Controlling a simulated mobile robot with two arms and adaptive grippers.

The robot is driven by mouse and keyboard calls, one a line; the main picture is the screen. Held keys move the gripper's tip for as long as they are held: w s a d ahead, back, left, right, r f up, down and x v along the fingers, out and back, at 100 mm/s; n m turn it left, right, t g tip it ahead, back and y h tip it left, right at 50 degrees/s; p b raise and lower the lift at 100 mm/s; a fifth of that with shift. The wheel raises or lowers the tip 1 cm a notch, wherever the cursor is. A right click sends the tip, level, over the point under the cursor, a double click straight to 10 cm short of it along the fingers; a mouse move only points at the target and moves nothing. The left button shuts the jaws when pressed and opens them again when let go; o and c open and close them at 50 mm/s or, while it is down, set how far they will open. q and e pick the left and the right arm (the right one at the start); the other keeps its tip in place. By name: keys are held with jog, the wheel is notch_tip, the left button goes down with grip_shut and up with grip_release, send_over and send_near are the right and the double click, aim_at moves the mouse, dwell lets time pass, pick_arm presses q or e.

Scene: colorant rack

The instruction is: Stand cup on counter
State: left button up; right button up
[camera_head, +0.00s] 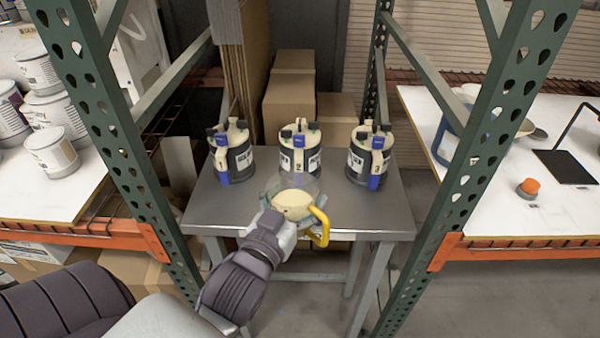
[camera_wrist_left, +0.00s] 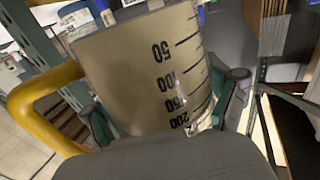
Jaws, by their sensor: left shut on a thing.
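The cup (camera_head: 300,187) is a clear measuring cup with a yellow handle (camera_head: 319,226) and cream colour showing in it. In the left wrist view the cup (camera_wrist_left: 150,70) fills the middle, with black scale marks and its yellow handle at left. My left gripper (camera_head: 290,212) is shut on the cup, with a finger on each side of its body. The cup is over the front edge of the grey metal counter (camera_head: 225,210); whether its base touches the top is hidden. My right gripper is not in view.
Numbered paint canisters with blue levers stand in a row at the back of the grey counter: left (camera_head: 232,155), middle (camera_head: 299,150) and right (camera_head: 368,158). Green rack posts (camera_head: 100,110) flank it. White shelves lie on both sides. The counter's front left and front right are clear.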

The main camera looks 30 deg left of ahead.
aim_at(294, 194)
pick_arm(q)
jog(key=w+a+b, duration=0.1)
jog(key=w+f+b, duration=0.1)
jog(key=b, duration=0.1)
jog(key=shift+w+a+f, duration=0.25)
jog(key=shift+a, duration=0.15)
jog(key=shift+w+a+f+p, duration=0.2)
jog(key=shift+w+a+f, duration=0.45)
jog(key=shift+w+f, duration=0.75)
jog(key=shift+w+a+f+p, duration=0.25)
jog(key=shift+w+a+f, duration=0.45)
jog(key=shift+w+f, duration=0.7)
jog(key=shift+w+a+f+p, duration=0.2)
jog(key=shift+w+a+f, duration=0.65)
jog(key=shift+f, duration=0.9)
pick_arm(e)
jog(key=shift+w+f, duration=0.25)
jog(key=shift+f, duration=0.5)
pick_arm(q)
jog(key=shift+w+d+f, duration=0.1)
jog(key=shift+w+d, duration=0.1)
jog(key=o, duration=1.3)
jog(key=shift+f, duration=0.1)
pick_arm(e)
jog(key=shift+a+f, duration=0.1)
